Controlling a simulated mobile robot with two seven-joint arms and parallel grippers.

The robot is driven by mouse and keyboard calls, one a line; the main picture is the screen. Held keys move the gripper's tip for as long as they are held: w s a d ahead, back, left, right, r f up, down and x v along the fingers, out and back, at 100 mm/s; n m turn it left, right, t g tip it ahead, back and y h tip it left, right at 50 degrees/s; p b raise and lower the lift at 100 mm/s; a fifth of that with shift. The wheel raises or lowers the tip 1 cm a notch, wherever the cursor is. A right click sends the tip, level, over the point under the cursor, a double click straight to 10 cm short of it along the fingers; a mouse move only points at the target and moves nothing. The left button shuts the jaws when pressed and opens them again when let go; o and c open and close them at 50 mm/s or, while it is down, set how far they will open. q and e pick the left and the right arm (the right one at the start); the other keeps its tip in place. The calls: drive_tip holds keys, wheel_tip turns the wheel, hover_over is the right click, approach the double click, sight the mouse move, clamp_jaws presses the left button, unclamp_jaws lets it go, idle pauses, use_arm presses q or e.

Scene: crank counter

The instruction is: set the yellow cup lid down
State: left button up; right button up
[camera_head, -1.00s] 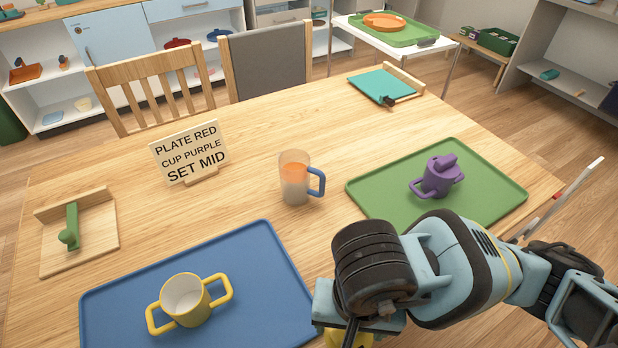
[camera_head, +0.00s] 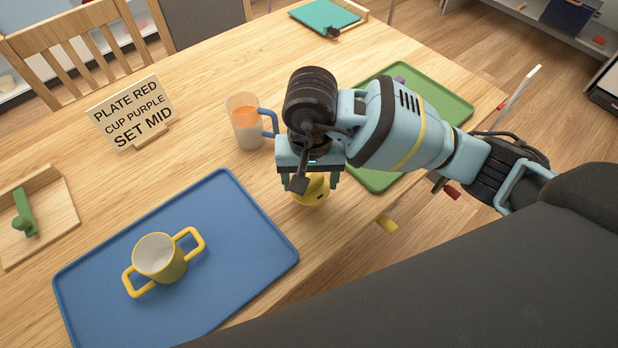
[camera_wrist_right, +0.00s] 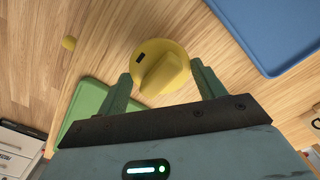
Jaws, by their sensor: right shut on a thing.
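The yellow cup lid (camera_head: 312,190) is a round piece with a raised spout, between the fingers of my right gripper (camera_head: 309,183). In the right wrist view the lid (camera_wrist_right: 160,66) sits between the two green fingers, and my right gripper (camera_wrist_right: 162,76) is shut on it. The lid is over the table's bare wood near its front edge, right of the blue tray; I cannot tell whether it touches the wood. The yellow two-handled cup (camera_head: 160,257) stands upright and open-topped on the blue tray (camera_head: 225,205). My left gripper is not in view.
A clear mug (camera_head: 246,122) with a blue handle stands just behind and left of my right gripper. The green tray (camera_head: 445,98) lies to the right, partly behind my arm. A sign (camera_head: 130,112) stands at the back left. A small yellow piece (camera_head: 387,223) shows past the table's front edge.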

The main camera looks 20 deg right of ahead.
drive_tip(key=shift+w+d, duration=0.15)
drive_tip(key=shift+w, duration=0.5)
drive_tip(key=shift+w+f, duration=0.15)
drive_tip(key=shift+f, duration=1.7)
drive_tip(key=shift+f, duration=0.25)
drive_tip(key=o, duration=1.1)
drive_tip(key=shift+r, duration=0.1)
drive_tip(key=shift+r, duration=0.1)
wheel_tip(320, 180, up, 12)
drive_tip(key=shift+r+p, duration=0.1)
drive_tip(key=shift+p, duration=0.25)
